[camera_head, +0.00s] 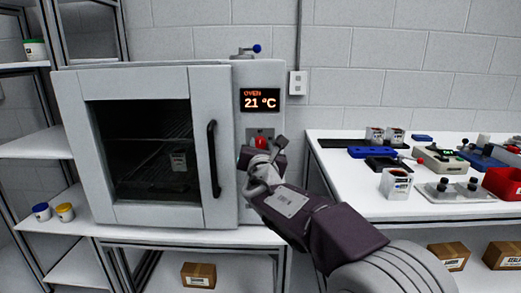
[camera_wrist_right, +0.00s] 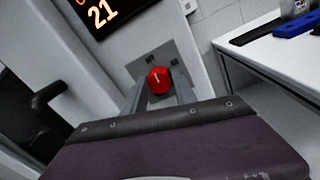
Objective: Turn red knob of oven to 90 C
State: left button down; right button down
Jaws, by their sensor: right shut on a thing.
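The oven (camera_head: 155,72) stands on a white shelf with its door closed. Its display (camera_head: 261,100) reads "OVEN 21 °C". The red knob (camera_head: 261,142) sits on a grey plate below the display, and its lower part is hidden by my right gripper in the head view. My right gripper (camera_head: 262,151) reaches up to the knob from the lower right. In the right wrist view the red knob (camera_wrist_right: 159,80) lies between the two fingertips, which are shut on it. A white mark shows on the knob's face. My left gripper is not in view.
The oven's black door handle (camera_head: 214,160) stands out just left of my right gripper. A white table (camera_head: 335,182) at right holds several devices and small boxes. A blue-tipped lever (camera_head: 256,49) is on the oven's top. Open floor space below the gripper is partly hidden by my arm.

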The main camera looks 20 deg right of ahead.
jog(key=m+b, duration=0.6)
jog(key=shift+f, duration=0.35)
jog(key=m+b, duration=0.3)
jog(key=shift+m, duration=0.4)
jog(key=m+b, duration=0.3)
jog(key=shift+m+h, duration=0.4)
jog(key=m+b, duration=0.2)
jog(key=m, duration=0.1)
jog(key=shift+m, duration=0.4)
jog(key=m+b, duration=0.1)
jog(key=m, duration=0.2)
jog(key=shift+a+m+h+b, duration=0.1)
jog(key=shift+m+h+b, duration=0.2)
jog(key=shift+m, duration=0.1)
jog(key=m+b, duration=0.1)
jog(key=m, duration=0.2)
jog(key=shift+m, duration=1.9)
jog(key=shift+h, duration=0.3)
